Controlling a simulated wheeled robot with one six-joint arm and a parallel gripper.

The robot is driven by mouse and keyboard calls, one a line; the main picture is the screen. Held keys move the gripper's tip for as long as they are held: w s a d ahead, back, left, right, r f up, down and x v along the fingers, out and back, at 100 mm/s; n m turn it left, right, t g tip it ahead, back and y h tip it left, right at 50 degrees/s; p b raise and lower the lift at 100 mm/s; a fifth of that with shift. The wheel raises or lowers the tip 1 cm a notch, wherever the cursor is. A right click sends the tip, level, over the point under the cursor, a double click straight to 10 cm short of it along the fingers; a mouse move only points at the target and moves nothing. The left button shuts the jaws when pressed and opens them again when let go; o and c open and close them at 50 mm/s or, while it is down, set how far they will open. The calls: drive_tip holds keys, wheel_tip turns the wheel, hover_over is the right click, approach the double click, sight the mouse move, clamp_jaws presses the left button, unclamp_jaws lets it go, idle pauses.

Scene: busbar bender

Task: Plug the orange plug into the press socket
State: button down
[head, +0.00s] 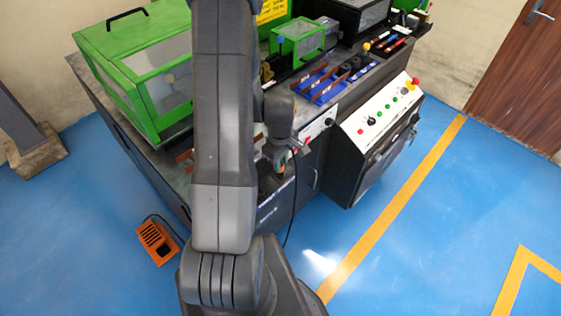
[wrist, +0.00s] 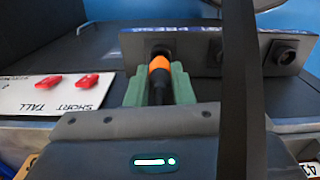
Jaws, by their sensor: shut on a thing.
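In the wrist view the orange plug (wrist: 159,64) is a dark plug with an orange band, held between the green fingers of my gripper (wrist: 157,78). It points at a dark upright plate (wrist: 188,46) whose partly hidden label reads PRESS. In the head view my gripper (head: 279,165) is at the front of the bench, mostly hidden by my wrist, and the plug is not clear.
A dark strap crosses the wrist view. A white panel with red SHORT and TALL switches (wrist: 68,82) lies left. A black cable (head: 294,211) hangs down. An orange pedal (head: 157,242) is on the floor; a control console (head: 378,118) stands right.

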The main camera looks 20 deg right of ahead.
drive_tip(key=shift+f+b, duration=1.15)
drive_tip(key=shift+f, duration=0.1)
drive_tip(key=c, duration=1.2)
unclamp_jaws()
wheel_tip(320, 180, up, 14)
drive_tip(key=shift+f, duration=0.1)
drive_tip(key=shift+f, duration=0.1)
wheel_tip(320, 180, down, 14)
drive_tip(key=shift+r, duration=0.4)
idle(0.5)
